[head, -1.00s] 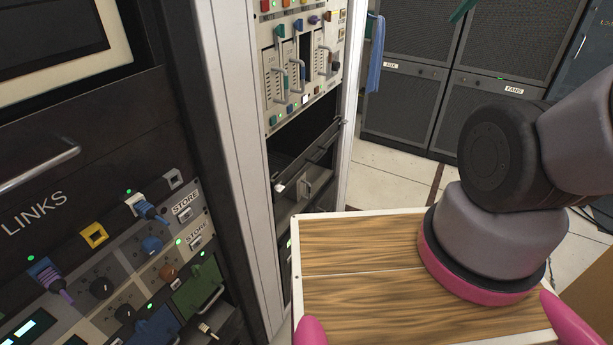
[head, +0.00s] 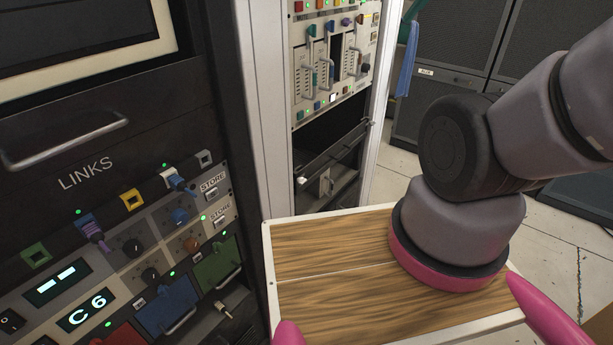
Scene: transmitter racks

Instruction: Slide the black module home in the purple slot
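I cannot make out the black module for certain. In the head view, a pale rack panel (head: 299,75) holds upright modules with handles, under a row of green, blue, purple and orange tabs. The purple tab (head: 346,22) sits at the top of the row. A dark, narrow gap (head: 335,57) lies between the modules, seemingly under the purple tab. My gripper is out of the picture; only part of my arm shows at the right, so whether it holds anything is hidden.
A nearer rack marked LINKS (head: 86,174) fills the left, with knobs, displays and coloured units, including a green one (head: 217,263) and a blue one (head: 167,303). A dark open bay (head: 338,130) lies below the pale panel. Tall dark cabinets (head: 447,110) and light floor lie beyond.

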